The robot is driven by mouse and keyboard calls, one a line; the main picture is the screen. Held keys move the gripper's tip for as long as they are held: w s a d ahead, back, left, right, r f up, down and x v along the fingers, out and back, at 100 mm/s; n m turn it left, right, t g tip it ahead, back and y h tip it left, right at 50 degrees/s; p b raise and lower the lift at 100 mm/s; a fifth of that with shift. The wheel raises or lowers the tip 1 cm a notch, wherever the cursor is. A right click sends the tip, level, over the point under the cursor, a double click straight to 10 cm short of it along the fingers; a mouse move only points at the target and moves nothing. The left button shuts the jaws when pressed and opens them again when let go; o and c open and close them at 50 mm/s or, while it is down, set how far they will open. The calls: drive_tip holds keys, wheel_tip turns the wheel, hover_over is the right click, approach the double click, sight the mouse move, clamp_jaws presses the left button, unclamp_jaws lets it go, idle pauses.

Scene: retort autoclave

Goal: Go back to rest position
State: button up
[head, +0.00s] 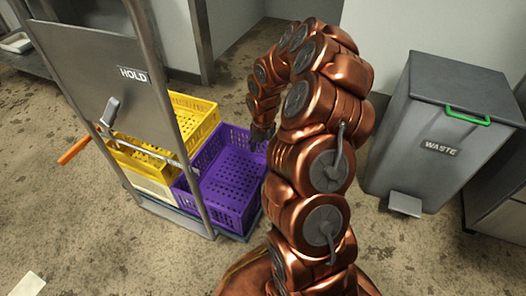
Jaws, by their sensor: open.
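My copper-coloured arm rises at the centre of the head view and curls over to the left. My gripper (262,134) hangs at its end, pointing down, small and dark. It is open, with nothing seen in it. It appears above or in front of the right side of a purple crate (236,206); the exact gap cannot be told. The part of the crate I see inside looks empty, and my arm hides its right edge.
A grey WASTE bin (425,140) with a pedal stands right. Stained floor (120,255) is mostly clear in front.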

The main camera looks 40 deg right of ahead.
idle(0.4)
drive_tip(key=s+a+r+m+p, duration=0.35)
drive_tip(key=r+p, duration=0.25)
drive_tip(key=r, duration=0.5)
drive_tip(key=s+a+r+m+p, duration=0.2)
drive_tip(key=a+r+p, duration=0.35)
drive_tip(key=r, duration=0.55)
drive_tip(key=s+a+r+m+p, duration=0.35)
drive_tip(key=r+p, duration=0.35)
drive_tip(key=r, duration=0.3)
drive_tip(key=s+a+r+m+g+p, duration=0.1)
drive_tip(key=s+a+r+m+p, duration=0.3)
drive_tip(key=s+r+m+p, duration=0.3)
drive_tip(key=s+a+r+m+p, duration=0.4)
drive_tip(key=s+r+m+p, duration=0.4)
drive_tip(key=s+r+p, duration=0.6)
wheel_tip(320, 180, up, 8)
drive_tip(key=shift+s+a+r+g+p, duration=0.2)
drive_tip(key=shift+s+r+g+p, duration=0.05)
drive_tip(key=shift+g+p, duration=0.2)
